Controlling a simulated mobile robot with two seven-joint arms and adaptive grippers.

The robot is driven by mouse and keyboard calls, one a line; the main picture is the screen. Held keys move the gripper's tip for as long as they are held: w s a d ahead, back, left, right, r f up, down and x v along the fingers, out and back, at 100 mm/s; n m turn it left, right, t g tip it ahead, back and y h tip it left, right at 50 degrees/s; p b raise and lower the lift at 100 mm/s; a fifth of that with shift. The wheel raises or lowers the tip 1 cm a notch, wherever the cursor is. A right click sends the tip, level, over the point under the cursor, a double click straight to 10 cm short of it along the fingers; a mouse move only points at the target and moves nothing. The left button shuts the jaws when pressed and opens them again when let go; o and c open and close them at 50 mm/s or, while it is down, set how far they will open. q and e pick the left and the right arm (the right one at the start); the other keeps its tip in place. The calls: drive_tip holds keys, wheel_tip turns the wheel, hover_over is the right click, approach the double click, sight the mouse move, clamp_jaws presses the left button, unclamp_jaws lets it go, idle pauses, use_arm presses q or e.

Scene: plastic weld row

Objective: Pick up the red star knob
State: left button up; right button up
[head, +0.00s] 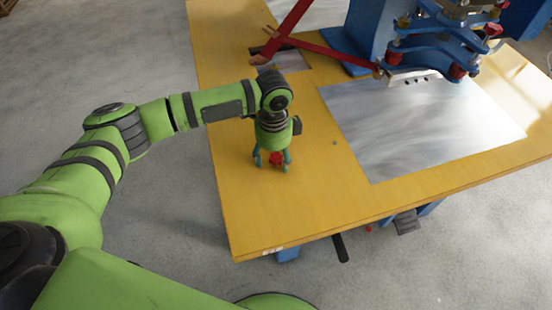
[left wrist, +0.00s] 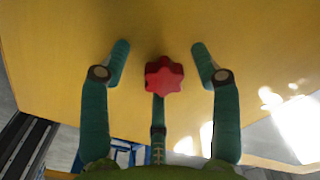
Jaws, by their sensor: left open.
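The red star knob (head: 276,158) is on the yellow table (head: 240,215), below my left gripper (head: 272,165). The left wrist view shows the red star knob (left wrist: 164,75) between the open fingers of my left gripper (left wrist: 160,62). There is a clear gap on both sides, and neither side finger touches it. A third, lower finger-like part (left wrist: 158,125) shows directly below the knob in that view; I cannot tell whether it touches the knob. My right gripper is not in view.
A shiny metal sheet (head: 410,130) lies on the table to the right. A blue machine (head: 375,30) with red levers (head: 310,38) stands at the back. The table is bare between my left gripper and its front edge. Grey floor (head: 130,40) lies left of the table.

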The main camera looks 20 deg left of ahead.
use_arm(q)
drive_tip(key=c, duration=1)
drive_tip(key=shift+r, duration=0.15)
